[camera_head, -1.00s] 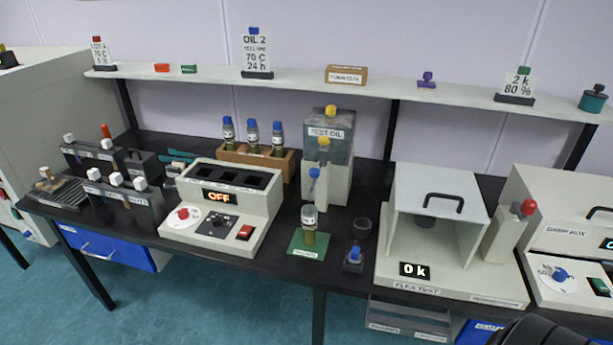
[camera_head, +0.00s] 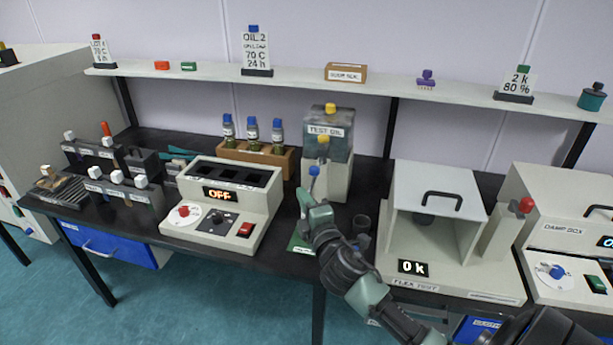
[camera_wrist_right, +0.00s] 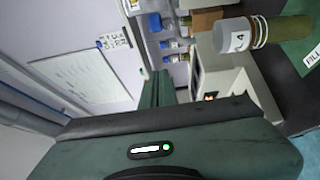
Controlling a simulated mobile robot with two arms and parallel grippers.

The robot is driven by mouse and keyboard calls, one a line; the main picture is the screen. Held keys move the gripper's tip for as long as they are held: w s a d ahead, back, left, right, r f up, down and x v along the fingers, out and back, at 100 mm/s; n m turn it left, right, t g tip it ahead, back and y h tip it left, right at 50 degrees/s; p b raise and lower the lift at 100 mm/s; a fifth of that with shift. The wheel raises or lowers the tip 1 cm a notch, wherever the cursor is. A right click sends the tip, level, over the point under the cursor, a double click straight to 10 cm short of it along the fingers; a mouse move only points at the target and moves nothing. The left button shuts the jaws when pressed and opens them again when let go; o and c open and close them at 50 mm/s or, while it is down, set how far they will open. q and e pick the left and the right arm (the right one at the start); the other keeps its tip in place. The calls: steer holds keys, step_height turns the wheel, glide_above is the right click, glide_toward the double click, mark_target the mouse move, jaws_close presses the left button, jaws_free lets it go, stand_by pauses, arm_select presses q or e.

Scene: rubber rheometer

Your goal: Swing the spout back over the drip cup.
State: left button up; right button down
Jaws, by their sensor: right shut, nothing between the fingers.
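The test oil dispenser (camera_head: 342,178) stands at the back of the bench. Its spout, with a blue knob (camera_head: 314,171), points forward toward the green mat (camera_head: 295,243). A dark cup (camera_head: 362,223), apparently the drip cup, stands right of the mat, not under the knob. My right gripper (camera_head: 303,198) is shut and empty, just below and left of the blue knob; I cannot tell whether it touches. It hides the bottle in the head view. The right wrist view shows a bottle (camera_wrist_right: 275,30) with a white label beside the gripper. My left gripper is out of view.
The oven-like OFF unit (camera_head: 222,208) stands left of the mat, with a bottle rack (camera_head: 255,155) behind it. The flex test box (camera_head: 432,215) stands close on the right. The shelf runs above.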

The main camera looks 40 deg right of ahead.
mark_target(317, 171)
steer(key=w+d+p, duration=0.3)
steer(key=w+d, duration=0.3)
steer(key=w, duration=0.1)
steer(key=shift+w+f, duration=0.15)
steer(key=shift+w, duration=0.05)
stand_by(0.5)
steer(key=s+d, duration=0.5)
steer(key=d, duration=0.1)
steer(key=shift+p, duration=0.35)
stand_by(0.6)
steer(key=shift+a, duration=0.1)
stand_by(0.4)
